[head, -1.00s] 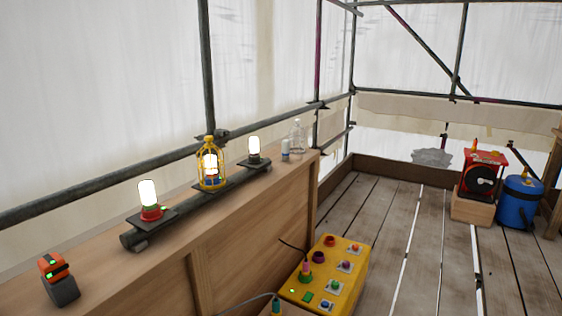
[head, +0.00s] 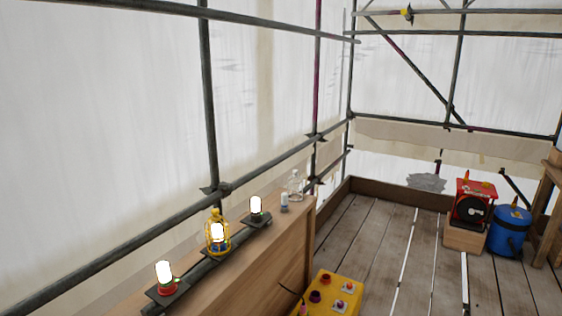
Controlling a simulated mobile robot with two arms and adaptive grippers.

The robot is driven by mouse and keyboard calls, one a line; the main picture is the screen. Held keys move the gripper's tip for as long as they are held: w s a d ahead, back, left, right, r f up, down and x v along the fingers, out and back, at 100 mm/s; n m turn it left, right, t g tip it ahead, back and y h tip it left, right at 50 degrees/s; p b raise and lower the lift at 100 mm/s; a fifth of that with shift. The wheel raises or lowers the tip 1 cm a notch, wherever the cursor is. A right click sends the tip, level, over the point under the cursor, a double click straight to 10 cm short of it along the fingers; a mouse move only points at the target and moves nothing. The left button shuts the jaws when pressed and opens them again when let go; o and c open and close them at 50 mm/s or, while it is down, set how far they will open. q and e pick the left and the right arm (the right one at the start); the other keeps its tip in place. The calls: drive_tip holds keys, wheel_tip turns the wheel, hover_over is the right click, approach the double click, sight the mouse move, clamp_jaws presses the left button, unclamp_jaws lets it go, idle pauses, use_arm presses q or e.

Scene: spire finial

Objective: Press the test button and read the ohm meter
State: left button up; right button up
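A red machine with a black round face (head: 472,207) stands on a wooden block at the right; I cannot tell whether it is the ohm meter. A yellow box (head: 337,291) with several coloured buttons and sockets shows at the bottom, its lower part cut off by the frame edge. I cannot tell which button is the test button. Neither of my grippers is in the head view.
A blue drum (head: 508,232) stands at right. Scaffold poles line the sheeted walls. The plank floor (head: 398,240) is largely clear.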

use_arm(q)
drive_tip(key=shift+s, duration=0.1)
drive_tip(key=shift+c, duration=0.5)
clamp_jaws()
idle(0.8)
